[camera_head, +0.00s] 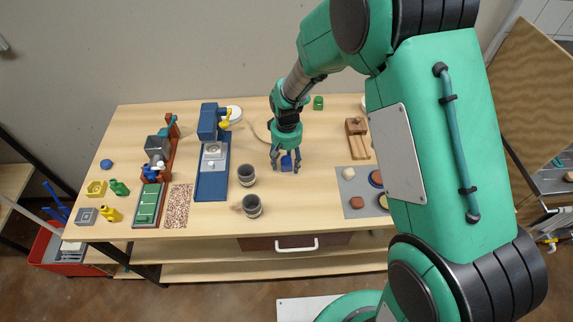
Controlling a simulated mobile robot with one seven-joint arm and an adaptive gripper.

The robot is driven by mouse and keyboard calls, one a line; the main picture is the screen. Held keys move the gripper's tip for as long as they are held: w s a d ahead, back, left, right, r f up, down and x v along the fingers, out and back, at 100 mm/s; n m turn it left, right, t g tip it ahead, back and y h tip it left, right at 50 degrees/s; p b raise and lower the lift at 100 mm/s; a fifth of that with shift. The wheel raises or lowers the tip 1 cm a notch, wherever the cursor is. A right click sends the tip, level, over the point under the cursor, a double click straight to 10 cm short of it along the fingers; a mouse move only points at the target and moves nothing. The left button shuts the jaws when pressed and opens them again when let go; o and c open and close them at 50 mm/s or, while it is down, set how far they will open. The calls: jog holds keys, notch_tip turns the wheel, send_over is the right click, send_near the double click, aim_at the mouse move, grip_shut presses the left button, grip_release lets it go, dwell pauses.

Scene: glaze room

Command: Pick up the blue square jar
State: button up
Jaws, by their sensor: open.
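The blue square jar (287,164) is a small dark blue block standing on the wooden table, just right of the middle. My gripper (286,166) points down over it with its fingers apart, one on the left and one on the right of the jar. The jar's upper part is partly hidden by my gripper. I cannot tell whether the fingers touch it.
Two grey mugs (247,174) stand left of the jar. A blue machine (212,178) is farther left. A grey mat (352,203) with several round pieces lies to the right. A wooden block tool (357,140) and a green jar (318,103) stand behind. A drawer handle (297,247) is below the front edge.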

aim_at(286, 160)
grip_shut()
jog(key=shift+r, duration=0.7)
notch_tip(286, 160, up, 2)
jog(key=shift+r+p, duration=0.2)
jog(key=shift+p, duration=0.25)
jog(key=s+d, duration=0.1)
jog(key=s, duration=0.4)
jog(key=s+d+p, duration=0.1)
jog(key=s, duration=0.4)
jog(key=s+d+r, duration=0.1)
jog(key=s+d, duration=0.1)
jog(key=s, duration=0.3)
jog(key=shift+s+d+r, duration=0.1)
jog(key=shift+s, duration=0.15)
